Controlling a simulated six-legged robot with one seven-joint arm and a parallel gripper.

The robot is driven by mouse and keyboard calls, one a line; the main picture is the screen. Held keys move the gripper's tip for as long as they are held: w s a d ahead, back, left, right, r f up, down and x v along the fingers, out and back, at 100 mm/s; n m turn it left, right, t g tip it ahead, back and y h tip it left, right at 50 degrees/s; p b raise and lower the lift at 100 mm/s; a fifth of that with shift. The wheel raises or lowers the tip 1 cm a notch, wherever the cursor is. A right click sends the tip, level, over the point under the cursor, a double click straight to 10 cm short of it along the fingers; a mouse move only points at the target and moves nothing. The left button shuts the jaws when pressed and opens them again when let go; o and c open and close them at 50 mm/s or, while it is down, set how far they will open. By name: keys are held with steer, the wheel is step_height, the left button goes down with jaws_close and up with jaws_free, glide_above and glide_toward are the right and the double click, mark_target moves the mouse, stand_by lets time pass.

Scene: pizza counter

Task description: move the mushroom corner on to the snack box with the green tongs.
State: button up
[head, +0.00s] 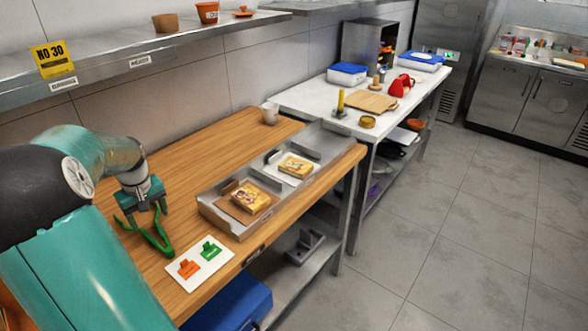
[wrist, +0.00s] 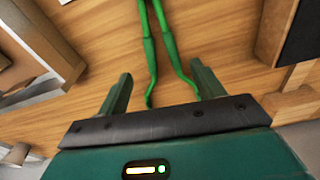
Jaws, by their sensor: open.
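The green tongs (head: 150,234) lie by the table's left front, below my gripper (head: 146,208). In the wrist view the tongs' two arms (wrist: 172,52) run between the fingers of my open gripper (wrist: 161,82), with no grip on them. Two square topped pieces sit in the metal tray (head: 228,221): a left piece (head: 246,196) on a brown base (head: 229,205) and a right piece (head: 295,167) on a white base (head: 277,175). I cannot tell which is the mushroom corner, nor which base belongs to the snack box.
A white card (head: 182,283) with orange and green tong-shaped marks lies at the wooden table's (head: 190,135) front edge. A cup (head: 270,113) stands at the back. A white counter (head: 310,96) with boards and blue-lidded boxes adjoins on the right. The table behind the tray is clear.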

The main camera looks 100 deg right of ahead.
mark_target(156, 237)
steer(key=shift+w+d+f, duration=0.15)
steer(key=shift+w+f, duration=0.05)
steer(key=shift+f, duration=1.45)
steer(key=shift+w+d+f, duration=0.1)
steer(key=shift+w+f, duration=0.05)
steer(key=shift+f, duration=1.5)
steer(key=shift+c, duration=0.5)
steer(key=c, duration=0.6)
steer(key=shift+r, duration=0.1)
step_height(156, 237, up, 12)
steer(key=shift+s, duration=0.1)
